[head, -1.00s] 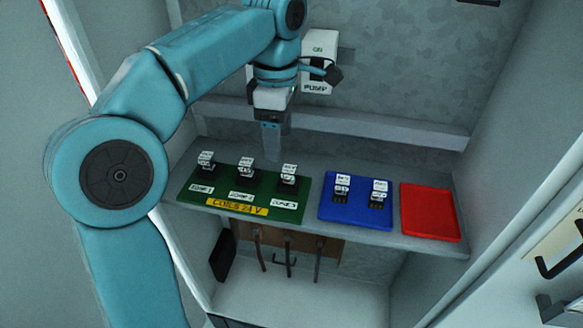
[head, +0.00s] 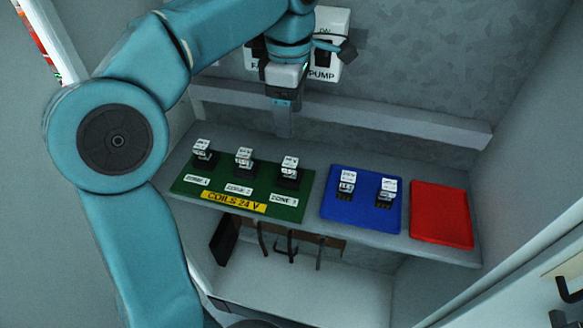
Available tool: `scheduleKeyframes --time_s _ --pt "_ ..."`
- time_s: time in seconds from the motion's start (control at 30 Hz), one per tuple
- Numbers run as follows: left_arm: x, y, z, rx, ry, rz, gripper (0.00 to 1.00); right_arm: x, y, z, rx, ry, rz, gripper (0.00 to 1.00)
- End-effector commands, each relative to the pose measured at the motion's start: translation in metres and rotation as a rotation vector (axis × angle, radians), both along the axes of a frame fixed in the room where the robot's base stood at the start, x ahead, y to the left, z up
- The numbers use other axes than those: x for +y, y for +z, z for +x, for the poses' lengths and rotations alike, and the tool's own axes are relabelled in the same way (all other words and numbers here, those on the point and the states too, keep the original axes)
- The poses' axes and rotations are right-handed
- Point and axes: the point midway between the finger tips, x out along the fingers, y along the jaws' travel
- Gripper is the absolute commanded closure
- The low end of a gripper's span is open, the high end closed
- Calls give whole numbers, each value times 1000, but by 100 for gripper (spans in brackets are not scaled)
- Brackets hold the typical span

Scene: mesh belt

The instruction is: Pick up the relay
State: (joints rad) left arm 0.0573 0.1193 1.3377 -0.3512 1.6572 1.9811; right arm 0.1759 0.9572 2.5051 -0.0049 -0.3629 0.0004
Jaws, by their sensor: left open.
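Several small relays with white tops sit on the shelf. Three stand in dark sockets on the green board: the zone 1 relay (head: 202,148), the zone 2 relay (head: 244,156) and the zone 3 relay (head: 290,166). Two more lie in the blue tray, a left one (head: 347,181) and a right one (head: 388,187). My left gripper (head: 283,134) points down just behind and above the zone 3 relay, apart from it. It is open and holds nothing; its fingers look edge-on here. My right gripper is out of view.
The green board (head: 222,205) carries a yellow "COILS 24 V" label. The blue tray (head: 358,218) and an empty red tray (head: 441,214) stand to its right on the grey shelf. A pump switch box (head: 324,60) is on the back wall.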

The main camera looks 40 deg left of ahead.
Motion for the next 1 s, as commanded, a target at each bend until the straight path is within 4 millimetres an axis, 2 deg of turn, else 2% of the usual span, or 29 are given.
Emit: scheduleKeyframes --time_s 0.1,0.3,0.4,0.57,0.83,1.0 --pt "0 -32 -2 5 1 -1 32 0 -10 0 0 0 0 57" --pt "0 -76 -2 5 1 -2 32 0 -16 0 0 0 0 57" --pt "0 -89 -1 3 1 -1 32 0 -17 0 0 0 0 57" --pt "1 -99 1 2 1 -1 32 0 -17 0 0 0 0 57" --pt "4 -140 8 4 0 -1 32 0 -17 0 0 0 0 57" --pt "4 -149 8 2 0 -1 32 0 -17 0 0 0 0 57"
